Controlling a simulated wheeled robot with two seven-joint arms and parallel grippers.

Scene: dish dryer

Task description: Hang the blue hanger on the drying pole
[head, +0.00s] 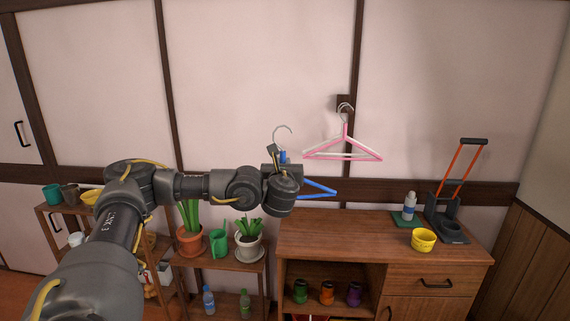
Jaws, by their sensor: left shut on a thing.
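The blue hanger (318,191) is in my left gripper (276,158), which is shut on it near its neck. Its metal hook (282,130) points up, free of anything. The hanger's right corner shows past my wrist; the rest is hidden behind my gripper and arm. My right gripper is not in view.
A wooden cabinet (420,252) stands below right, bearing a yellow cup (424,240), a white bottle (409,205) and a dark stand with an orange-sided handle (466,180). Potted plants (249,242) stand on a low shelf at left. The wall space around the hangers is clear.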

